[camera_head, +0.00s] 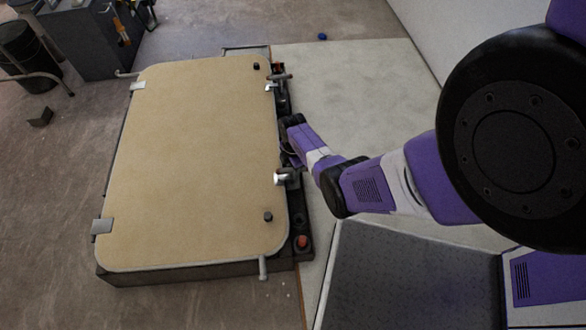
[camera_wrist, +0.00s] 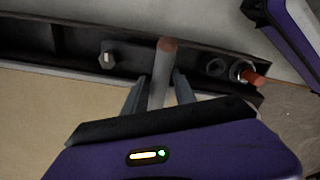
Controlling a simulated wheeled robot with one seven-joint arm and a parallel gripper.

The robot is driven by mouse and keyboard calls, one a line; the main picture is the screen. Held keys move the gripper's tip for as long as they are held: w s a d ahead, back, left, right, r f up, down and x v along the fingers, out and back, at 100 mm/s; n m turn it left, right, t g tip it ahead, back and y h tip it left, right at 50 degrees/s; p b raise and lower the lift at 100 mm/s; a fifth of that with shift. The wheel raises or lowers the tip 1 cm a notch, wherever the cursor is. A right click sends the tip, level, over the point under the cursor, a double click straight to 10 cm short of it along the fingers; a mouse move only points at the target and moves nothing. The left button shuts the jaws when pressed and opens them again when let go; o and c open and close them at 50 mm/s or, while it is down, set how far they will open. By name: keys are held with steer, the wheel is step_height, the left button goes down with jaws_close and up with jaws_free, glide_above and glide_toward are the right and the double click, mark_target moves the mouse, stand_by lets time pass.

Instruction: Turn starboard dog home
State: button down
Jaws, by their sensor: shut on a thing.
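The tan hatch lid (camera_head: 200,160) lies flat on a dark frame, and its edge shows in the wrist view (camera_wrist: 50,105). A grey rod-shaped dog handle (camera_wrist: 161,66) with a reddish end stands out across the dark rail. My gripper (camera_wrist: 159,80) has one finger on each side of this handle and is shut on it. In the head view my arm reaches the lid's right edge, where two metal latches show, an upper one (camera_head: 272,87) and a lower one (camera_head: 283,179). The arm hides the fingers there.
The dark rail (camera_wrist: 60,40) carries a hex nut (camera_wrist: 108,56), a dark ring (camera_wrist: 213,67) and a reddish rod (camera_wrist: 252,77). Another grey handle (camera_head: 263,267) juts from the lid's near edge. A grey cabinet (camera_head: 85,40) stands far left.

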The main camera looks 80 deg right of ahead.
steer(key=shift+a+f, duration=0.1)
steer(key=c, duration=1.1)
jaws_free()
step_height(320, 180, up, 8)
steer(key=p, duration=0.4)
